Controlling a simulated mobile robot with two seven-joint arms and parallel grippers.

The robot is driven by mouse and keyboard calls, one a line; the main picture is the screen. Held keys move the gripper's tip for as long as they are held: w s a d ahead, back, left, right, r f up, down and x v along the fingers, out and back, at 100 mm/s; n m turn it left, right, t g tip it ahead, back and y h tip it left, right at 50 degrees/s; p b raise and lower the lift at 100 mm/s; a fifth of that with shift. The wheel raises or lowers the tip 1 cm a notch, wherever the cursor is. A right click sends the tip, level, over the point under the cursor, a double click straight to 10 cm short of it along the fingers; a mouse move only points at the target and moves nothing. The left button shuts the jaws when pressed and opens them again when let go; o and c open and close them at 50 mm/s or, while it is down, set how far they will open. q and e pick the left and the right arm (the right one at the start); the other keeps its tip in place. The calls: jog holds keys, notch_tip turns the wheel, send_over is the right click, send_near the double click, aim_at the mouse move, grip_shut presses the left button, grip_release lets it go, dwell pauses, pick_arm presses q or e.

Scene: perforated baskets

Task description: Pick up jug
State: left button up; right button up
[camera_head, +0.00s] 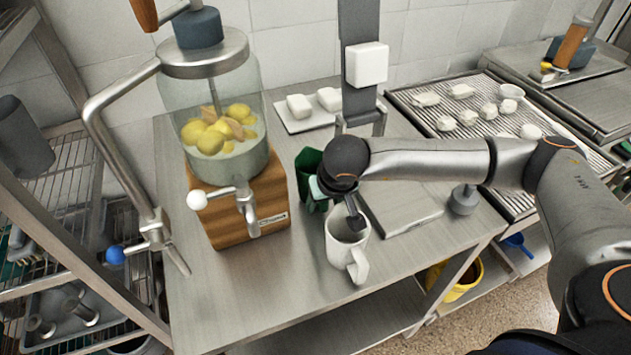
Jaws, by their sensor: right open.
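The white jug (341,259) stands upright on the steel table (300,290), near its front edge, with its handle toward the front right. My right gripper (354,220) comes in from the right and points down at the jug. Its dark fingertips are at the jug's mouth, in front of the far rim. It is open and holds nothing I can see. I cannot tell whether a finger touches the jug. Part of the rim is hidden behind the gripper. My left gripper is not in view.
A glass drink dispenser (216,110) with lemons stands on a wooden base left of the jug. A green container (309,178) is close behind the jug. A flat metal plate (405,207) lies to the right. The table front left of the jug is clear.

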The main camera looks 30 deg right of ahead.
jog(key=shift+w+f, duration=0.25)
jog(key=shift+f, duration=0.35)
grip_shut()
dwell(0.3)
